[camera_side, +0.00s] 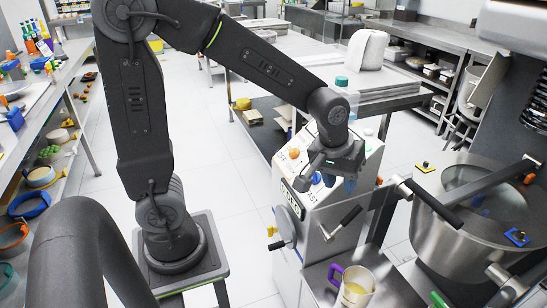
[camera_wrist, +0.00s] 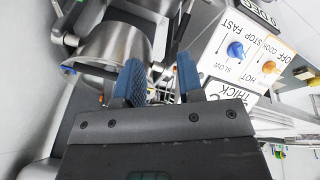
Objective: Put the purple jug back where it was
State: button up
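The purple jug (camera_side: 353,291) stands upright on a small metal shelf at the lower right of the side view. It has a purple handle on its left and pale yellowish contents. I cannot make it out in the wrist view. My gripper (camera_side: 340,184) is above and behind the jug in the side view, in front of the control panel and clear of the jug. In the wrist view the two blue fingertips (camera_wrist: 161,78) stand apart with nothing held between them.
The control panel (camera_wrist: 222,38) has a blue knob (camera_wrist: 235,50) and an orange knob (camera_wrist: 268,67). A large steel mixer bowl (camera_side: 455,235) with bar handles stands right of the jug. A black-handled lever (camera_side: 343,222) sticks out above the shelf (camera_side: 398,291).

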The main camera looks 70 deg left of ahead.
jog(key=s+r+m+t, duration=0.1)
jog(key=s+r+m, duration=0.2)
jog(key=s, duration=0.4)
jog(key=s+a+r+m+t, duration=0.1)
jog(key=s+r+m, duration=0.2)
jog(key=s+r, duration=0.2)
jog(key=shift+s+a+m, duration=0.25)
jog(key=shift+s+m, duration=0.05)
jog(key=shift+s, duration=0.8)
